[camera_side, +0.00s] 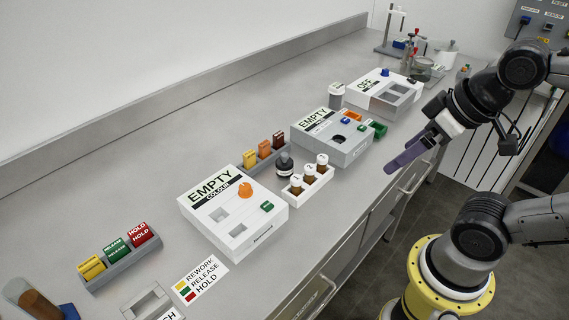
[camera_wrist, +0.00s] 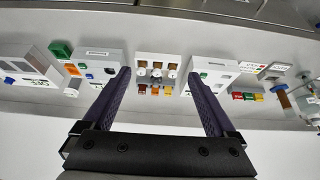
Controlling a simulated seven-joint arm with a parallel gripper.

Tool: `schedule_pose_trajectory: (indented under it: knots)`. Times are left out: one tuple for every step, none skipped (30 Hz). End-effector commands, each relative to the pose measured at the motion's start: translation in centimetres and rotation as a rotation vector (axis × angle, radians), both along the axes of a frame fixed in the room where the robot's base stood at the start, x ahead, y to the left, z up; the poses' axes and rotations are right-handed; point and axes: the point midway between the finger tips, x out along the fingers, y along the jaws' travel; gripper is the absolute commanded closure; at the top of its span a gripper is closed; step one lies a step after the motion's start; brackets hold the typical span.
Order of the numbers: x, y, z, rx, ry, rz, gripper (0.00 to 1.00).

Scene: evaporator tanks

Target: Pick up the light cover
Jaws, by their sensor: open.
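No part is labelled as the light cover. A small dark round piece with a grey top (camera_side: 285,165) stands on the bench beside the white vial rack (camera_side: 307,184) and may be it; I cannot be sure. My gripper (camera_side: 391,167) is open and empty, with its purple fingers in the air by the bench's front edge, to the right of the dark piece and apart from it. In the wrist view my gripper (camera_wrist: 156,77) has its two fingers spread wide, with the vial rack (camera_wrist: 158,58) seen in the gap between them.
The colour unit (camera_side: 233,212) stands left of the rack, and a second unit marked EMPTY (camera_side: 333,140) stands right of it. Yellow, orange and dark red blocks (camera_side: 264,152) stand behind. A unit marked OFF (camera_side: 384,92) is farther back. Bare bench lies along the back wall.

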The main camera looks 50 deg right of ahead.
Motion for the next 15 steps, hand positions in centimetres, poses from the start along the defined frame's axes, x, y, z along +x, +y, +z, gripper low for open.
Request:
schedule_pose_trajectory:
  knots:
    - [0.0,0.0,0.0,0.000,0.000,0.000,0.08]
    - [0.0,0.0,0.0,0.001,0.000,-0.002,0.08]
    - [0.0,0.0,0.0,0.004,0.000,-0.008,0.08]
    - [0.0,0.0,0.0,0.009,0.000,-0.018,0.08]
    - [0.0,0.0,0.0,0.017,0.002,-0.031,0.08]
    - [-0.1,0.0,0.0,0.031,0.005,-0.057,0.08]
    - [-0.2,0.0,-0.1,0.044,0.009,-0.083,0.08]
    - [-0.2,0.0,0.1,0.060,0.009,-0.112,0.08]
    - [0.0,0.0,0.6,0.084,0.003,-0.158,0.08]
    - [0.2,0.0,1.2,0.105,-0.005,-0.194,0.08]
    - [0.5,0.0,1.8,0.127,-0.011,-0.234,0.08]
    - [1.1,0.0,2.5,0.157,-0.012,-0.288,0.08]
    - [1.5,0.0,3.1,0.180,-0.008,-0.331,0.08]
    - [2.1,0.0,3.6,0.201,-0.004,-0.373,0.08]
    - [3.0,0.0,4.3,0.229,0.005,-0.431,0.08]
